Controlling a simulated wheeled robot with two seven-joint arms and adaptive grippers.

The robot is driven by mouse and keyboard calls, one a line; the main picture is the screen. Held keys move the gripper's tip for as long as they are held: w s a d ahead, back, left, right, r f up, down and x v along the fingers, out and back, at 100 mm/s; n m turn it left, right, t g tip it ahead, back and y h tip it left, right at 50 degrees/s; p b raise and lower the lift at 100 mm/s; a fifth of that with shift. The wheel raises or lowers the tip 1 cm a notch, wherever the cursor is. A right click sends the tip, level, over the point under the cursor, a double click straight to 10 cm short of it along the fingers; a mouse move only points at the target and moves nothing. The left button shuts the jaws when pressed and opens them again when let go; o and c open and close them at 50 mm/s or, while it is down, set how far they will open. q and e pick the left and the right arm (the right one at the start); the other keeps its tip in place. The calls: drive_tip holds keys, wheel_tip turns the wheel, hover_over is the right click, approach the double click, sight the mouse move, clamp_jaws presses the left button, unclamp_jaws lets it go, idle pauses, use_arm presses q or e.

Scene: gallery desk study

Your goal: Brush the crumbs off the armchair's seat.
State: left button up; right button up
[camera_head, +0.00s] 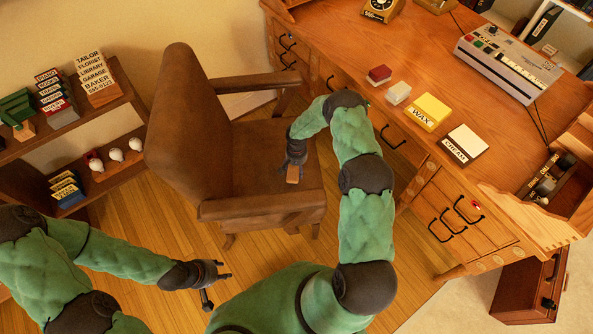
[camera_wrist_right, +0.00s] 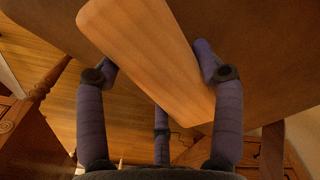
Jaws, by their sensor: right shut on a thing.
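The brown leather armchair (camera_head: 180,110) stands left of the desk, its seat (camera_head: 262,150) facing up. My right gripper (camera_head: 295,160) is over the seat's right part, shut on a wooden brush (camera_head: 293,174). In the right wrist view the brush's pale wooden back (camera_wrist_right: 145,55) lies between the fingers, with the brown seat (camera_wrist_right: 275,60) behind it. Its bristles are hidden, and I cannot tell whether they touch the seat. I cannot make out any crumbs. My left gripper (camera_head: 217,287) is open and empty above the floor, in front of the chair.
The wooden desk (camera_head: 440,55) is close on the right, with a yellow wax box (camera_head: 428,111), a cream box (camera_head: 465,143), a red block (camera_head: 379,75) and a grey machine (camera_head: 508,63). A shelf (camera_head: 125,85) with signs stands left. Bare floor (camera_head: 140,235) lies below the chair.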

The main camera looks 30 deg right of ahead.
drive_tip(key=shift+r+p, duration=0.9)
drive_tip(key=shift+r, duration=1.6)
